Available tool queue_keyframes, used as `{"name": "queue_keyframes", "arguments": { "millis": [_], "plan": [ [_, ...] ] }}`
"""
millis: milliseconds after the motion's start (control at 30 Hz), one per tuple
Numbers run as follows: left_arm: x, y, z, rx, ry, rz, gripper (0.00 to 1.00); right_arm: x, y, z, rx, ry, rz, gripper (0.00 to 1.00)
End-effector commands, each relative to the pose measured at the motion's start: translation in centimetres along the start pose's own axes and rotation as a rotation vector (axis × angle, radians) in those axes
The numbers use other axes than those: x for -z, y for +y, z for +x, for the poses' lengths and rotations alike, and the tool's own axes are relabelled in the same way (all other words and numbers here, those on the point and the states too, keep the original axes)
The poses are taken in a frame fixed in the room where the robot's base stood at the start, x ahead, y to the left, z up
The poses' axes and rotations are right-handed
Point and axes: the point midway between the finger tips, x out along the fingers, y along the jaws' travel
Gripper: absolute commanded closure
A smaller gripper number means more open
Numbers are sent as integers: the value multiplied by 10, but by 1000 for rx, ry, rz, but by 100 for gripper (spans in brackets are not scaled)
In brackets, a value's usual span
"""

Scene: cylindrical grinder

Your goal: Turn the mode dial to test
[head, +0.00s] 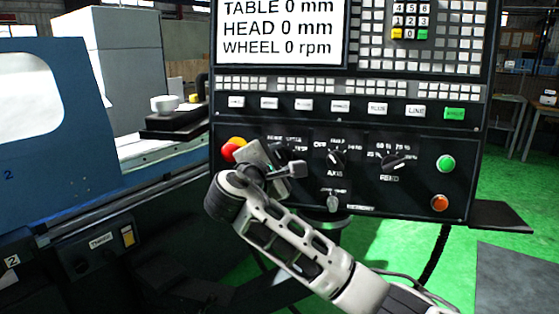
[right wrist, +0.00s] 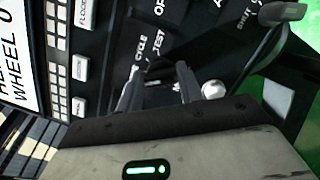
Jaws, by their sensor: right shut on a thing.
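The mode dial is a small dark knob on the black control panel (head: 400,212). In the right wrist view the dial (right wrist: 159,95) sits between the two fingers, mostly hidden, with the printed words CYCLE and TEST just beyond it. My right gripper (right wrist: 158,85) is shut on it, a finger on either side. In the head view my right gripper (head: 280,160) is against the panel's lower left and covers most of the dial. Which word the pointer faces cannot be told. My left gripper is not in view.
The red emergency stop (head: 233,148) is close to the left of my gripper. The axis dial (head: 335,159) and feed dial (head: 394,161) are to the right. Green (head: 445,163) and orange (head: 440,203) buttons are at the right edge.

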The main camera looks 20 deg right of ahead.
Motion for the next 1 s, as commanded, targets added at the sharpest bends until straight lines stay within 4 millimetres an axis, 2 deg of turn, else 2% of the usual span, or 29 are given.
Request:
{"name": "queue_keyframes", "arguments": {
  "millis": [1000],
  "plan": [
    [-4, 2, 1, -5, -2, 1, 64, 2, -2, -1, 201, 1, 948, 86]
  ]
}}
